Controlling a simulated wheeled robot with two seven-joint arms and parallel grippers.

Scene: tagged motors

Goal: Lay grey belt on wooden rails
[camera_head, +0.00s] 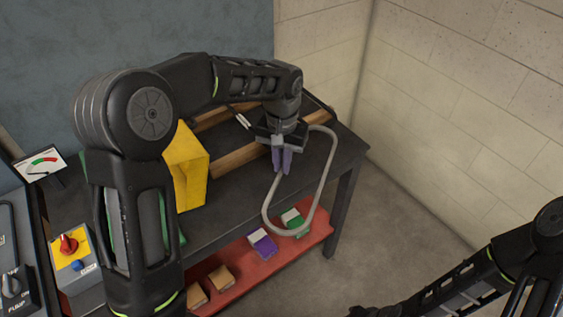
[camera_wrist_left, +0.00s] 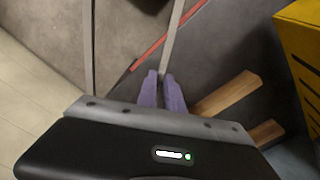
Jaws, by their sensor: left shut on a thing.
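The grey belt (camera_head: 323,185) is a closed pale loop. My left gripper (camera_head: 281,170), with purple fingers, is shut on it above the dark table, and the loop hangs to the right and down past the table's front edge. In the left wrist view the fingers (camera_wrist_left: 160,76) pinch one strand of the belt (camera_wrist_left: 175,38), while another strand runs at the left. The wooden rails lie on the table: the near rail (camera_head: 236,160) ends beside the gripper, and the far rail (camera_head: 213,118) is partly hidden by my left arm. They also show in the left wrist view (camera_wrist_left: 228,94).
A yellow block-like object (camera_head: 186,168) stands on the table (camera_head: 228,207) left of the rails. A red lower shelf (camera_head: 240,283) holds several small boxes. A control box with a red knob (camera_head: 70,247) is at the left. Pale walls close the right side.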

